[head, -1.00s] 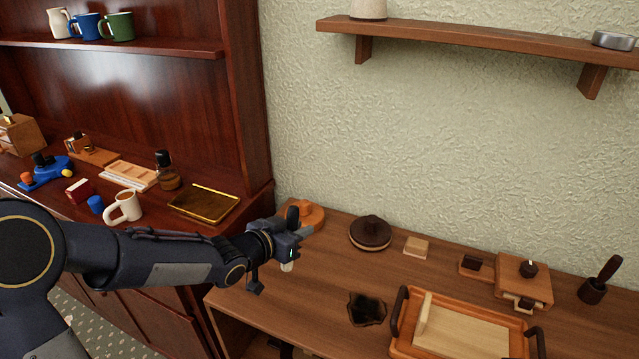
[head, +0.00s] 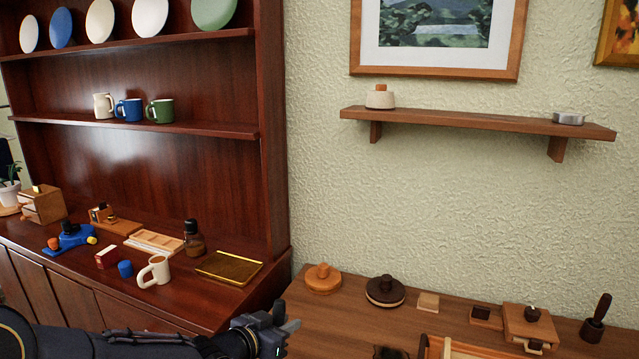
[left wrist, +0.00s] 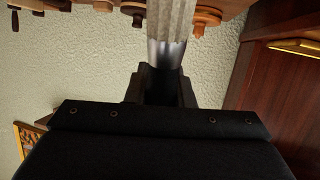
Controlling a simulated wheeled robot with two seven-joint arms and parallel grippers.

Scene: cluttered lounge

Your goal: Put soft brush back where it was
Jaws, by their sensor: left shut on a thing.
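The soft brush (left wrist: 172,22) shows in the left wrist view as pale ribbed bristles above a silver ferrule. My left gripper (left wrist: 163,85) is shut on it, and the dark jaws hide its lower part. In the head view my left gripper (head: 276,322) is low in the picture, in front of the gap between the dark cabinet and the wooden table. Little of the brush can be made out there. My right gripper is not in view.
The cabinet counter holds a cream mug (head: 154,271), a gold tray (head: 230,266) and a dark-capped jar (head: 194,240). The table (head: 330,318) carries round lidded pieces (head: 385,290), a small box (head: 529,326) and a dark handled cup (head: 594,322). A wall shelf (head: 480,123) has clear room mid-length.

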